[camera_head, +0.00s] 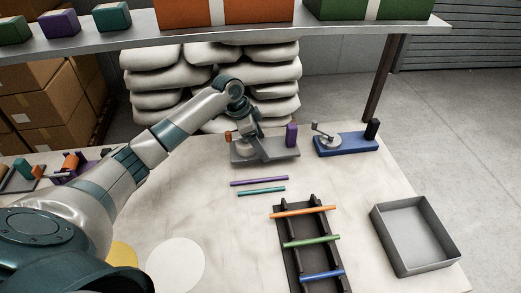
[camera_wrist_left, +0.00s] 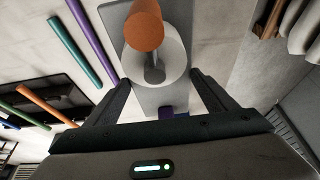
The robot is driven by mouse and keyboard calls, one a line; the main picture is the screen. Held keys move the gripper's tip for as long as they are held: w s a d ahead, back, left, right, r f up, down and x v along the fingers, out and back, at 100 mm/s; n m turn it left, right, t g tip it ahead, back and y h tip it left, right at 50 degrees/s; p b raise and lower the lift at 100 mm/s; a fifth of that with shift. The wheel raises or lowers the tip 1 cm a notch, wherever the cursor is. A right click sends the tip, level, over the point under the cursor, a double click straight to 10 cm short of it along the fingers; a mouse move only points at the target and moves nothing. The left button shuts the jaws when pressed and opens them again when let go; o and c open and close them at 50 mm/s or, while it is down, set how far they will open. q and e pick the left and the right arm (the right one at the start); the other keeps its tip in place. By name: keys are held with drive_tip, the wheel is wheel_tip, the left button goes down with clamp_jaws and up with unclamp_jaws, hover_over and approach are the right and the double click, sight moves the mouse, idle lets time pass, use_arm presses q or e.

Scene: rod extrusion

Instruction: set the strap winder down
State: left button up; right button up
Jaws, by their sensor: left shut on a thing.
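The strap winder is a grey base (camera_head: 280,152) with an orange knob (camera_head: 228,136) at its left and a purple post (camera_head: 291,134) at its right, at the back of the table. My left gripper (camera_head: 252,138) is over its middle. In the left wrist view the orange knob (camera_wrist_left: 145,25) stands in front of a pale round drum (camera_wrist_left: 172,65), and the fingers of my left gripper (camera_wrist_left: 157,84) close on the drum from both sides. The purple post (camera_wrist_left: 173,113) shows partly below it. I cannot tell whether the base touches the table. My right gripper is out of view.
A blue crank device (camera_head: 345,144) stands just right of the winder. Purple (camera_head: 259,181) and teal (camera_head: 261,191) rods lie in front. A black rack (camera_head: 289,258) holds orange, green and blue rods. A grey tray (camera_head: 378,222) is at right. A shelf (camera_head: 110,40) spans above the back.

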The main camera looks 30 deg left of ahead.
use_arm(q)
drive_tip(key=shift+f, duration=0.2)
wheel_tip(320, 180, down, 3)
drive_tip(key=shift+r+p, duration=0.1)
drive_tip(key=shift+p, duration=0.5)
drive_tip(key=shift+f, duration=0.45)
drive_tip(key=shift+f, duration=0.1)
drive_tip(key=o, duration=1.4)
drive_tip(key=shift+o, duration=0.2)
